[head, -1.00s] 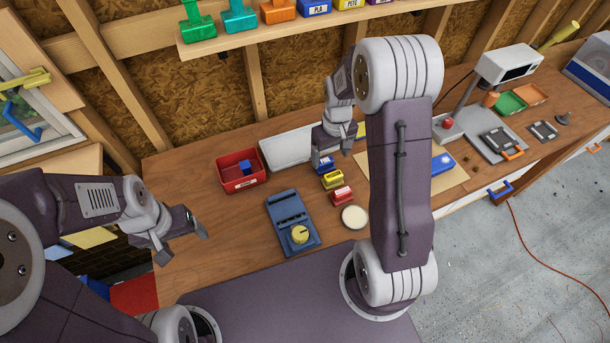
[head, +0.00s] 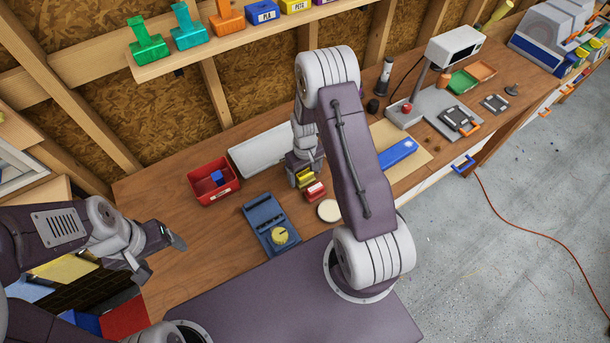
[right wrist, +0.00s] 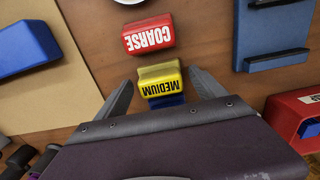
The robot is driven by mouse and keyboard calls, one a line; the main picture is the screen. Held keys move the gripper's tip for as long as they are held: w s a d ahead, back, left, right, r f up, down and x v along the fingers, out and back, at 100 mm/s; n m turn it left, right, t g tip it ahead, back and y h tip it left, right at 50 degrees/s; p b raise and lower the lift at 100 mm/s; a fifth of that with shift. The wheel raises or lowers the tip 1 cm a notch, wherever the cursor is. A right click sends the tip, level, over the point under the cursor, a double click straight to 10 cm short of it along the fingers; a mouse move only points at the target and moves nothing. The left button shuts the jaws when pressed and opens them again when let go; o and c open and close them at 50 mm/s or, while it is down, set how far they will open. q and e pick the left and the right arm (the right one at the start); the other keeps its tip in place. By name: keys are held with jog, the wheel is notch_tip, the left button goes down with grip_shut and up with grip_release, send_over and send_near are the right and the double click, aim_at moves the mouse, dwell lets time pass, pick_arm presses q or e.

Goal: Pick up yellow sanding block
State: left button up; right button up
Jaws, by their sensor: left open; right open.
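The yellow sanding block (head: 305,179), labelled MEDIUM, sits on the workbench, partly covered by my right gripper in the head view. It also shows in the right wrist view (right wrist: 160,78). My right gripper (right wrist: 160,83) is open, with one finger on each side of the yellow block and visible gaps between. A red COARSE block (right wrist: 148,34) sits beside it, also in the head view (head: 315,191). A blue block (right wrist: 166,101) is on the other side, mostly hidden. My left gripper (head: 163,258) is open and empty near the bench's left front.
A red bin (head: 215,192) holding a small blue piece stands left of the blocks. A blue tool with a yellow knob (head: 266,222) and a pale round disc (head: 328,210) lie in front. A blue item (head: 398,153) lies on a tan mat to the right.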

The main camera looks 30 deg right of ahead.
aim_at(308, 174)
jog(key=shift+w+f, duration=0.1)
jog(key=c, duration=1.4)
jog(key=shift+o, duration=0.2)
jog(key=r, duration=0.1)
jog(key=r+b, duration=0.1)
jog(key=r, duration=0.1)
jog(key=s+r, duration=0.1)
jog(key=shift+d+r+b, duration=0.35)
jog(key=shift+b, duration=0.05)
jog(key=s+d+r+b, duration=0.1)
jog(key=s+d+r, duration=0.4)
jog(key=s, duration=0.4)
jog(key=shift+r+b, duration=0.35)
jog(key=shift+r, duration=0.35)
jog(key=shift+d, duration=0.1)
